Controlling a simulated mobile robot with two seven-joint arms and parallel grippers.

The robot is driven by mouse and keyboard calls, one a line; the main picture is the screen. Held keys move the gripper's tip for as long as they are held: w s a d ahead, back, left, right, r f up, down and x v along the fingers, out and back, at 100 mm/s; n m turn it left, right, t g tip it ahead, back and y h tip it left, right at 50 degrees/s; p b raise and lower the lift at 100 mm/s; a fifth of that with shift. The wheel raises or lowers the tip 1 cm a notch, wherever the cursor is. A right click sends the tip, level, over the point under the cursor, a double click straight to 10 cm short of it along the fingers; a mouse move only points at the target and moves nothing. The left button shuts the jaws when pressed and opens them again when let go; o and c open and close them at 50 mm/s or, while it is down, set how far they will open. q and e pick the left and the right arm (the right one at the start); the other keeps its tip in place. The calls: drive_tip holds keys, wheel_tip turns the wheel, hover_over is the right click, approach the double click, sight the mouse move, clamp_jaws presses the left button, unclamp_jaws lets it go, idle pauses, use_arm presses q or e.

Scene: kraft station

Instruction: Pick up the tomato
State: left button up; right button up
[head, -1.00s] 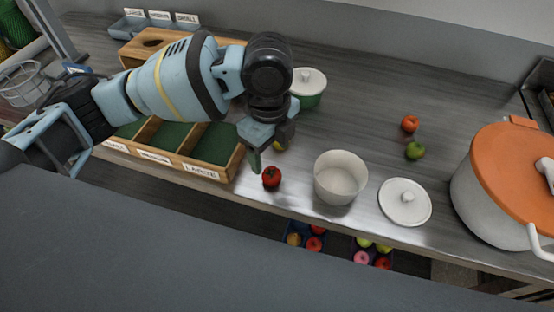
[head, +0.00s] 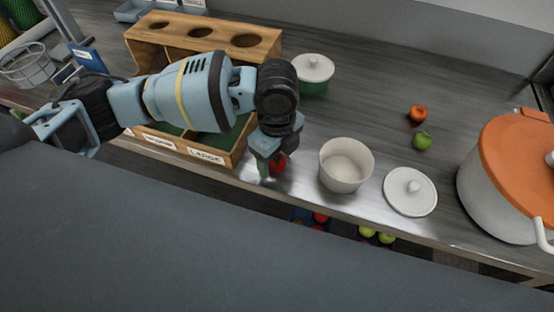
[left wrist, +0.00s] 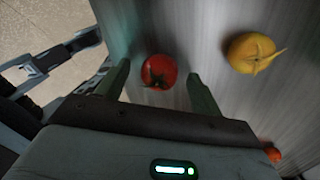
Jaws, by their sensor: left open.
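The red tomato (head: 279,163) sits on the counter near its front edge, to the left of the white pot. My right gripper is not in view.
A yellow fruit (left wrist: 252,53) lies right of the fingers in the wrist view. The wooden bin (head: 205,155) stands left of the tomato, the white pot (head: 345,170) right. Farther right are a white lid (head: 410,195), a green apple (head: 422,141) and a large orange-lidded pot (head: 520,150).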

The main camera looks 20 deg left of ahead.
use_arm(q)
drive_tip(key=shift+f, duration=0.15)
drive_tip(key=c, duration=1.1)
